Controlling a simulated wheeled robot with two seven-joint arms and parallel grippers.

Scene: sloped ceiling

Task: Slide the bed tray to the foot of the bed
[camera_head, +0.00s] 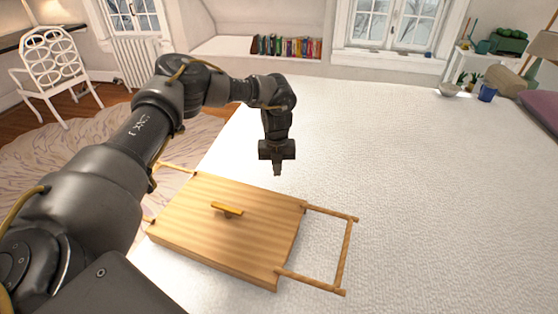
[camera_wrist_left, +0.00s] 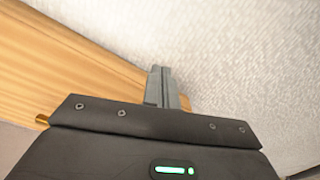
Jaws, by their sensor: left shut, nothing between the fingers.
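The wooden bed tray (camera_head: 255,205) lies on the white bed (camera_head: 420,180) in the lower middle of the head view. My left gripper (camera_head: 277,171) points down beyond the tray's far edge, shut and empty. In the left wrist view the shut fingers (camera_wrist_left: 160,85) show beside the tray's edge (camera_wrist_left: 75,70), with the bed beyond; I cannot tell whether they touch it. My right gripper is not in view.
The bed right of the tray is clear.

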